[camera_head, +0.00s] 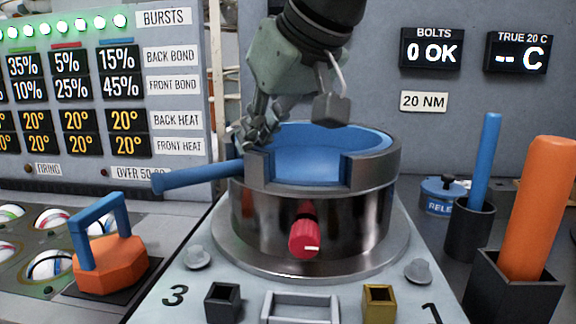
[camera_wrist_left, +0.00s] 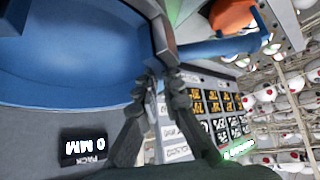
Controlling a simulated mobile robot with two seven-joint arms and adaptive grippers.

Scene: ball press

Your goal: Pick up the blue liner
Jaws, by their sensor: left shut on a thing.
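The blue liner (camera_head: 310,138) sits inside the dark metal ring (camera_head: 370,205) of the press; its blue inner wall shows above and through a notch in the ring's front. A blue handle (camera_head: 200,177) sticks out to the left of the ring. My left gripper (camera_head: 262,137) comes down from above and is shut at the liner's left rim. In the left wrist view its fingertips (camera_wrist_left: 163,82) meet at the edge of the blue liner (camera_wrist_left: 70,55), beside the metal ring. The exact contact is partly hidden by the fingers. My right gripper is not in view.
A red knob (camera_head: 304,236) is on the ring's front. An orange block with a blue handle (camera_head: 108,262) stands at left. A blue rod (camera_head: 486,160) and a thick orange rod (camera_head: 540,210) stand in dark holders at right. A display panel (camera_head: 90,90) rises behind left.

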